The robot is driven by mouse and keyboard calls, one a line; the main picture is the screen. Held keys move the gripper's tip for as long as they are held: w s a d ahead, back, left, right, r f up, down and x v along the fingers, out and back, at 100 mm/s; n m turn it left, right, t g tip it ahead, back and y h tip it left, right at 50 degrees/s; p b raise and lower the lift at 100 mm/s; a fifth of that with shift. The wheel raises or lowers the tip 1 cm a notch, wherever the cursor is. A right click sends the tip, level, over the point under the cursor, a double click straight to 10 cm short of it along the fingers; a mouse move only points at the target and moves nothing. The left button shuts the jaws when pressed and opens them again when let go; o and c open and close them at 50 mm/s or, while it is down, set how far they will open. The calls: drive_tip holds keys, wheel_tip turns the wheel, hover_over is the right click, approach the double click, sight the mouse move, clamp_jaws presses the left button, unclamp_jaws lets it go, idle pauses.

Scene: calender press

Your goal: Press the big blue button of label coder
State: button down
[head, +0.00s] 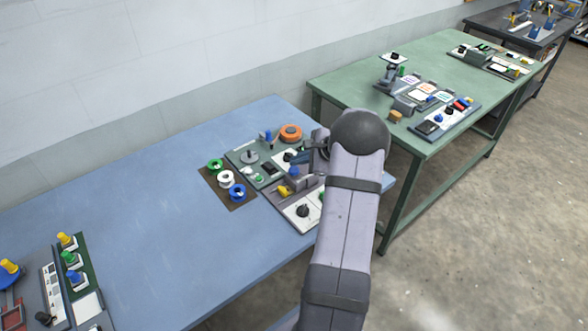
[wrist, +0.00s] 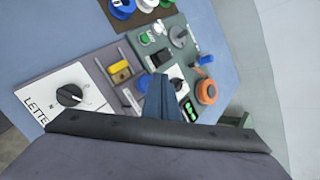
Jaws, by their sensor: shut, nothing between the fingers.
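My gripper (wrist: 158,98) is shut and empty, with its blue-grey fingers over the panels on the blue table. A white plate with a black knob (wrist: 69,95) and lettering starting "LETTE" lies to its left in the wrist view. The knob also shows in the head view (head: 302,211). A yellow lever (wrist: 119,67) sits beside that plate. I cannot tell which panel is the label coder. A blue button-like part (head: 438,118) shows on the green table's front panel.
Green, white and blue spools (head: 227,179) lie on a brown mat left of the panels. An orange ring (head: 290,132) stands behind. More panels with coloured knobs (head: 70,258) lie at the far left. The blue table (head: 130,210) is clear between.

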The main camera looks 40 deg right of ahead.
sight(297, 171)
drive_tip(key=shift+f, duration=0.15)
drive_tip(key=shift+f+b, duration=0.3)
drive_tip(key=shift+b, duration=0.25)
drive_tip(key=shift+f+b, duration=0.8)
idle(1.2)
drive_tip(key=shift+r, duration=0.15)
drive_tip(key=shift+r+p, duration=0.85)
drive_tip(key=shift+r, duration=0.25)
drive_tip(key=shift+r, duration=0.1)
drive_tip(key=shift+r+p, duration=1.7)
drive_tip(key=shift+r, duration=0.75)
